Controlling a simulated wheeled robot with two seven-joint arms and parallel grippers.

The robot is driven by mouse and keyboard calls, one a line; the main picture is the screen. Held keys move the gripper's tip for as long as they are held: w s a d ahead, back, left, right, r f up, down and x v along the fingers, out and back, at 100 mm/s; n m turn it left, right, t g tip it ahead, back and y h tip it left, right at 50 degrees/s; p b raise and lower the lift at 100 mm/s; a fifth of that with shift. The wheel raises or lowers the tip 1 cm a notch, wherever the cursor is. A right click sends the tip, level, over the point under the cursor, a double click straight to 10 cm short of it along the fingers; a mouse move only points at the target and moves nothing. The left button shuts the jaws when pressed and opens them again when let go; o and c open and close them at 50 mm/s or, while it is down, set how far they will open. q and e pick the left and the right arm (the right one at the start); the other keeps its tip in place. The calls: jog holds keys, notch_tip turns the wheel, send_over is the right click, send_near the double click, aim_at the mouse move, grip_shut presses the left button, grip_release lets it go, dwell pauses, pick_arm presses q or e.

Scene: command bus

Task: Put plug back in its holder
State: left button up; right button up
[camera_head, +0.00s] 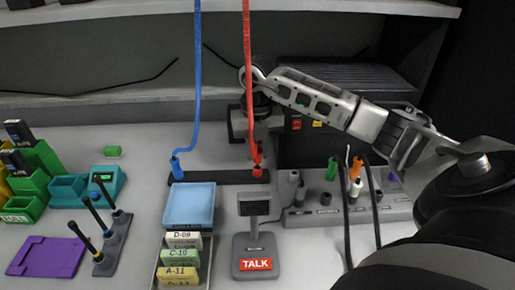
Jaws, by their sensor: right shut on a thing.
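A red plug (257,156) on a red cable (247,60) is at the right end of a black holder bar (218,177). It stands upright at the holder; whether it is fully seated I cannot tell. A blue plug (177,166) on a blue cable (197,75) is at the bar's left end. My right gripper (250,136) reaches in from the right, pointing down just above the bar. It is shut on the red plug or the cable just above it; the fingertips are partly hidden by the cable. My left gripper is not in view.
A grey socket strip (330,216) with several coloured plugs and black cables stands at right. A talk microphone (255,250), a blue tray (190,205) and labelled cards (178,275) sit in front. Pens in a stand (114,245), a purple plate (47,257) and green bins lie left.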

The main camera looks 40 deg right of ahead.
jog(key=shift+f+b, duration=0.5)
jog(key=shift+f, duration=0.7)
dwell(1.5)
jog(key=o, duration=0.9)
